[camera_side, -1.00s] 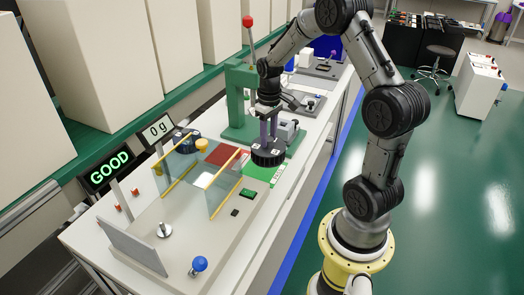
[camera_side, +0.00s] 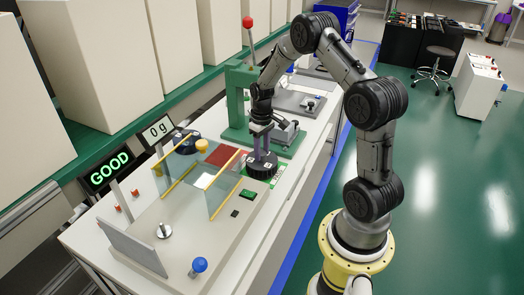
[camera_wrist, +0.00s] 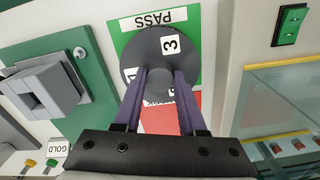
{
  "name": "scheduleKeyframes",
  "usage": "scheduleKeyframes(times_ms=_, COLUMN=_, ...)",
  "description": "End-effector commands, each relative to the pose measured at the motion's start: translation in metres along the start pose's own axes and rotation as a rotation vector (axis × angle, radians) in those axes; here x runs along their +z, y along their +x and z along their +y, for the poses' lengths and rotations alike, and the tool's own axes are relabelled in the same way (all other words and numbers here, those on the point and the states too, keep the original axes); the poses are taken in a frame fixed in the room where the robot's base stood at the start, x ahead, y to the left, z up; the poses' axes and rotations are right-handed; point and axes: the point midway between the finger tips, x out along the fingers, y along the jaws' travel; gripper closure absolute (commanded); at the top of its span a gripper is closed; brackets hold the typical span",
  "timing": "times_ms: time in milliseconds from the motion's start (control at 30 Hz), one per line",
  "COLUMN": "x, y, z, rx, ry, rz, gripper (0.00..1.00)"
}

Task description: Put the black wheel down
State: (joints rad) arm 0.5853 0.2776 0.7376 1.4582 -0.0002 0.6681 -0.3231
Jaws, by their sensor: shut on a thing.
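The black wheel (camera_side: 260,173) is a dark disc with white number labels, "3" and "1" among them. My gripper (camera_side: 265,157) points down with its purple fingers shut on the wheel's central hub. The wrist view shows the wheel (camera_wrist: 145,50) between and beyond the fingertips of my gripper (camera_wrist: 160,75). The wheel lies flat over the green PASS area (camera_wrist: 188,18) and covers much of it. The red area (camera_wrist: 160,122) is beside the green one. The wheel is at or very close to the surface; I cannot tell whether it touches.
A glass-sided balance with yellow rails (camera_side: 227,170) stands close left of the wheel. A green press (camera_side: 238,95) with a red-knobbed lever stands behind. A grey block fixture (camera_side: 286,132) is behind the wheel.

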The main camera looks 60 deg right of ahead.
Motion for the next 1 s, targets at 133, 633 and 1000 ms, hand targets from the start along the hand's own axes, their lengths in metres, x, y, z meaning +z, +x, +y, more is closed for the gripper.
scheduleKeyframes(times_ms=133, x=0.000, y=0.003, z=0.000, rx=0.000, ry=0.000, rz=0.000, gripper=0.58)
scheduleKeyframes(times_ms=633, x=0.000, y=0.000, z=0.000, rx=0.000, ry=0.000, rz=0.001, gripper=0.30)
scheduleKeyframes(times_ms=1000, x=-0.001, y=-0.062, z=0.000, rx=0.002, ry=0.000, rz=0.005, gripper=0.30)
